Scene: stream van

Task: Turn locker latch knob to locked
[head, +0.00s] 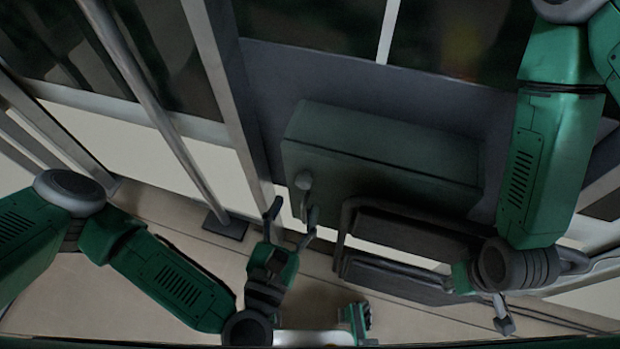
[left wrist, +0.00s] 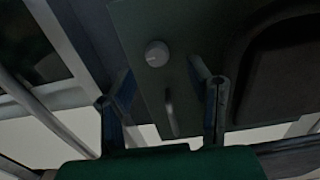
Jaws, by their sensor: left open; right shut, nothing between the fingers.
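The locker (head: 385,165) is a dark green box on the grey wall, right of a pillar. A round grey knob (head: 303,180) is at its left end. In the left wrist view the knob (left wrist: 157,53) has a small pale mark, and a grey bar handle (left wrist: 171,115) sits below it on the green face (left wrist: 180,25). My left gripper (head: 293,213) is open and empty, just below the knob; its fingers (left wrist: 160,78) spread either side of the handle. Contact cannot be told. My right gripper (head: 504,318) is shut and empty at lower right, away from the locker.
A dark folded seat (head: 410,235) with a tubular frame is below the locker, to the right of my left gripper. A metal pole (head: 160,110) stands to the left on a dark base plate (head: 225,226). Beige floor (head: 60,290) is open at lower left. Dark windows are above.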

